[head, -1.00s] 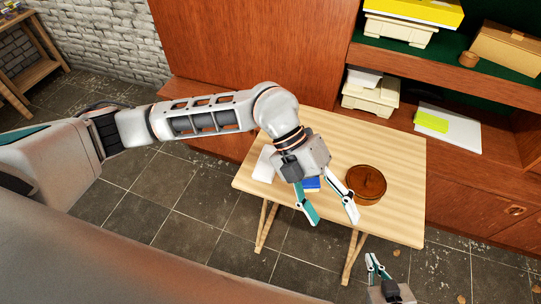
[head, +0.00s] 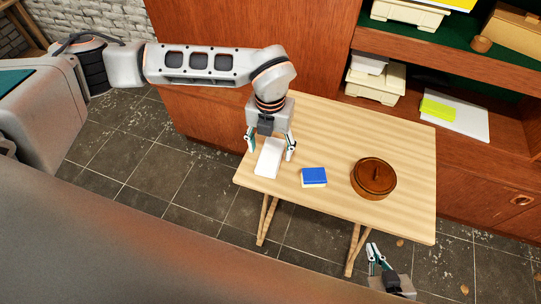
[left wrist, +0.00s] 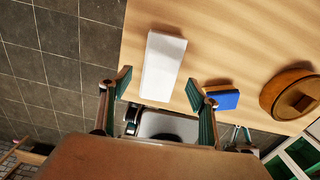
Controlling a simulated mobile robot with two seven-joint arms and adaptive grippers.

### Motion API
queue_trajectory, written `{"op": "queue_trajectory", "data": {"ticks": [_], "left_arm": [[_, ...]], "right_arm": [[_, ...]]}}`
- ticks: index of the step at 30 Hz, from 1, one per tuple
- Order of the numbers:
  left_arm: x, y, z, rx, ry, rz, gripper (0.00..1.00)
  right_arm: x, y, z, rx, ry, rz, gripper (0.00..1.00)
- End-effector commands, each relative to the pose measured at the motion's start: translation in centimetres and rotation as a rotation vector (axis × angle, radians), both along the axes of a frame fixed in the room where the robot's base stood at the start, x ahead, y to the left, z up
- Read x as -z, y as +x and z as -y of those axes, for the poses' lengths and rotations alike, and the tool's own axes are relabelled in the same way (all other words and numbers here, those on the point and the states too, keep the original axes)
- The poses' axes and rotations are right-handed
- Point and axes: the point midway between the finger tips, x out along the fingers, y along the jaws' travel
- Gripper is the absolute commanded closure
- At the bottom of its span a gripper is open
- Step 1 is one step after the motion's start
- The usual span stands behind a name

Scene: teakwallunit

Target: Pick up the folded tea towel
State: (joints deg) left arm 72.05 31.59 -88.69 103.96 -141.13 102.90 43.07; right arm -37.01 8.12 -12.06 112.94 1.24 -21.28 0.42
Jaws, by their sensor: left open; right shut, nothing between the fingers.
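The folded tea towel (head: 267,162) is a white, flat, oblong bundle near the left end of the light wooden table (head: 330,215). It also shows in the left wrist view (left wrist: 164,62), just ahead of the fingers. My left gripper (head: 270,148) is open and points down over the towel. Its fingers (left wrist: 159,84) stand on either side of the towel's near part in the left wrist view, with nothing held. I cannot tell how high the tips are above the table. My right gripper (head: 375,254) is shut and empty, low beyond the table's front edge.
A blue book-like block (head: 313,176) lies right of the towel. A round brown wooden lidded dish (head: 374,179) stands further right. A wooden wall unit (head: 400,122) with trays and papers stands behind the table. The table's front right is clear.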

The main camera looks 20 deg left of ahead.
Motion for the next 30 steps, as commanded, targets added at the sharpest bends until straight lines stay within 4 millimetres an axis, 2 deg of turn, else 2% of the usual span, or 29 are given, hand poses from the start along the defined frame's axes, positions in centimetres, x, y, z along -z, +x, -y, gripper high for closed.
{"op": "queue_trajectory", "data": {"ticks": [3, 6, 13, 14, 15, 18, 30], "left_arm": [[2.1, -0.2, -0.1, -0.001, 0.001, -0.004, 0.39], [3.1, -0.1, -0.1, 0.000, -0.001, -0.003, 0.39], [3.3, -0.1, -0.1, 0.000, -0.001, 0.000, 0.39], [3.3, -0.1, -0.1, 0.000, -0.001, 0.000, 0.44], [3.3, -0.1, -0.1, 0.000, -0.001, -0.001, 0.54], [3.3, -0.1, -0.1, 0.001, -0.001, -0.001, 0.77], [3.0, -0.1, -0.1, 0.001, -0.001, 0.000, 0.77]], "right_arm": [[0.2, -0.1, 0.0, 0.000, -0.001, -0.002, 1.00], [0.3, -0.1, 0.0, 0.000, -0.002, -0.004, 1.00], [0.3, -0.1, 0.1, 0.000, -0.003, -0.002, 1.00], [0.2, -0.1, 0.1, 0.000, -0.003, -0.002, 1.00], [0.2, 0.0, 0.0, 0.000, -0.003, -0.001, 1.00], [0.2, 0.0, 0.0, 0.000, -0.002, -0.001, 1.00], [0.1, 0.1, 0.0, 0.002, 0.000, 0.001, 1.00]]}}
